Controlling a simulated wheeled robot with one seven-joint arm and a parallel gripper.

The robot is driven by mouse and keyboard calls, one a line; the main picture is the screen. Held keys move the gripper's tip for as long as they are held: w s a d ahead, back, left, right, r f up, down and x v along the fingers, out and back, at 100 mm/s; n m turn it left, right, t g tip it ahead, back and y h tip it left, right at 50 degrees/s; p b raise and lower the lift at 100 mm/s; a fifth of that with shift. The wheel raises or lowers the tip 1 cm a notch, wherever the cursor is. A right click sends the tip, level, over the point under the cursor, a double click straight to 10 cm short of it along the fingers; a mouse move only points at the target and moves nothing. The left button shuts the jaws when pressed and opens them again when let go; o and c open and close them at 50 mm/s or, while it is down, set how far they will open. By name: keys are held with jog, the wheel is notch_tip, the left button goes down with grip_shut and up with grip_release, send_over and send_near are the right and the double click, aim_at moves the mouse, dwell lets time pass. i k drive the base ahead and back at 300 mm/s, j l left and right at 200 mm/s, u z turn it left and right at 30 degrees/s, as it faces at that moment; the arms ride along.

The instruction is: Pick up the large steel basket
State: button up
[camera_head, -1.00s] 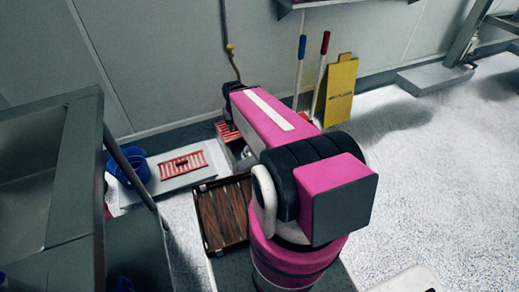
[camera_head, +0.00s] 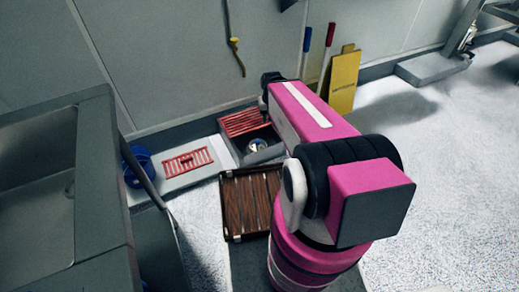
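I cannot pick out a large steel basket with certainty. A small round metal object (camera_head: 257,145) sits in an open grey floor pit (camera_head: 262,157) left of my arm; it is too small to tell whether it is the basket. My arm reaches away from the camera toward the back wall. The dark end of my arm with my gripper (camera_head: 266,100) is near the pit's far right side, mostly hidden behind the pink link. The fingers cannot be made out, nor whether they hold anything.
A red grate (camera_head: 243,122) lies at the pit's far edge. Another red grate (camera_head: 187,161) is set in a pale slab beside a blue bucket (camera_head: 138,165). A brown slatted tray (camera_head: 250,203) lies nearer. A steel sink (camera_head: 40,180) stands left, a yellow sign (camera_head: 344,80) at the wall.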

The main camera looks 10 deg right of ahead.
aim_at(258, 146)
jog(key=i+l+z, duration=0.1)
jog(key=z, duration=0.4)
jog(key=i+l+z, duration=0.15)
jog(key=z, duration=0.3)
jog(key=i+l, duration=0.05)
jog(key=l, duration=0.05)
